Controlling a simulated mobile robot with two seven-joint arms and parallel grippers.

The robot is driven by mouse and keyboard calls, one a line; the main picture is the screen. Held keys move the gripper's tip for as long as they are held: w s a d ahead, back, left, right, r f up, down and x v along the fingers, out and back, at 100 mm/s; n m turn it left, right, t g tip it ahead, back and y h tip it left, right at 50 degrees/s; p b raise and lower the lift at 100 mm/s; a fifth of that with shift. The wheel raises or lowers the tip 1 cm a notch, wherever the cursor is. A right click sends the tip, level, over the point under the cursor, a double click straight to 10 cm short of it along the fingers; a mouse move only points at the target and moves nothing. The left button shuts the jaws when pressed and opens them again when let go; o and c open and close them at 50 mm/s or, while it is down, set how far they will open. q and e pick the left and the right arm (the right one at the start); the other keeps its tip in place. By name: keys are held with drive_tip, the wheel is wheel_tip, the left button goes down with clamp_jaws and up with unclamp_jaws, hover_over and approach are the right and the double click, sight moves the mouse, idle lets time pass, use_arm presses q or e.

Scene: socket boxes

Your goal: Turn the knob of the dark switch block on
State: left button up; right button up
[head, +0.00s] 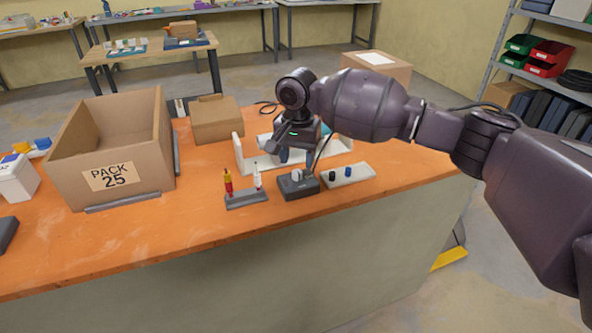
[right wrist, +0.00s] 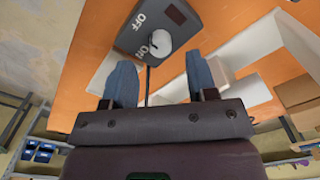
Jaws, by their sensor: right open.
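The dark switch block (head: 299,188) sits on the orange table near its front edge, with a pale knob (head: 297,175) on top. In the right wrist view the block (right wrist: 178,14) shows OFF and ON markings, and its light knob (right wrist: 160,41) is by the ON marking. I cannot tell the knob's exact setting. My right gripper (head: 297,159) points down above the block, blue fingers apart. In the wrist view the open fingers (right wrist: 158,68) frame the space below the knob, with nothing between them. My left gripper is not in view.
A grey rack (head: 247,200) with red and white plugs stands left of the block. A white plate (head: 350,176) with dark and blue pegs is close on its right. A white tray (head: 243,150) lies behind. An open PACK 25 box (head: 140,160) stands left. Bare table lies in front.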

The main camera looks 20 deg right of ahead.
sight(297, 171)
drive_tip(key=shift+f+b, duration=0.35)
drive_tip(key=shift+f, duration=1.55)
